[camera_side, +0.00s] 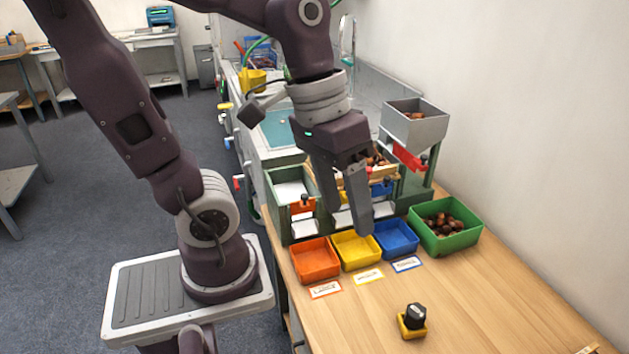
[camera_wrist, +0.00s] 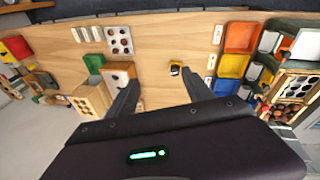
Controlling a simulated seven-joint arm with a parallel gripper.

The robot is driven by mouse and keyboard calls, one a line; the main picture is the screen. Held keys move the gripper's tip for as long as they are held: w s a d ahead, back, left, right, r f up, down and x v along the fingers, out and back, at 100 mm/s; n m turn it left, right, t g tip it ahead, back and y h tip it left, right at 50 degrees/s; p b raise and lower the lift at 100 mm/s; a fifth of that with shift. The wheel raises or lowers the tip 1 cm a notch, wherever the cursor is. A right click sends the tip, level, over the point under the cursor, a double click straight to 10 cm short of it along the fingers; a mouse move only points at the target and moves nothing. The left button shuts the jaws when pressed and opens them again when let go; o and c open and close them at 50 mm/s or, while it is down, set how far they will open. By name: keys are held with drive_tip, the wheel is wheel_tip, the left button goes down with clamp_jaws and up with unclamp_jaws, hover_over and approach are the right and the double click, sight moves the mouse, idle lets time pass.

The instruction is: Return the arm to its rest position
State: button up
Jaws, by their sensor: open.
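My gripper (camera_side: 349,205) is open and empty, raised above the bench near the coloured bins, with its fingers pointing down. In the wrist view my gripper (camera_wrist: 163,92) shows both fingers spread apart with bare wooden table between them. My arm is bent over the work area from its base on the left. No chestnut or bag is seen between the fingers.
Orange (camera_side: 315,259), yellow (camera_side: 355,249) and blue (camera_side: 396,238) bins stand in a row. A green bin (camera_side: 446,225) holds chestnuts. A grey hopper (camera_side: 414,121) stands behind. A black-knobbed yellow object (camera_side: 412,321) sits in front. The wooden table (camera_side: 500,290) is clear at right.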

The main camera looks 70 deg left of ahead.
drive_tip(key=s+a+r+m+t+y, duration=0.2)
drive_tip(key=s+t, duration=0.1)
drive_tip(key=shift+s+a+r, duration=0.2)
drive_tip(key=shift+s+a, duration=0.05)
drive_tip(key=shift+a, duration=0.15)
idle(1.0)
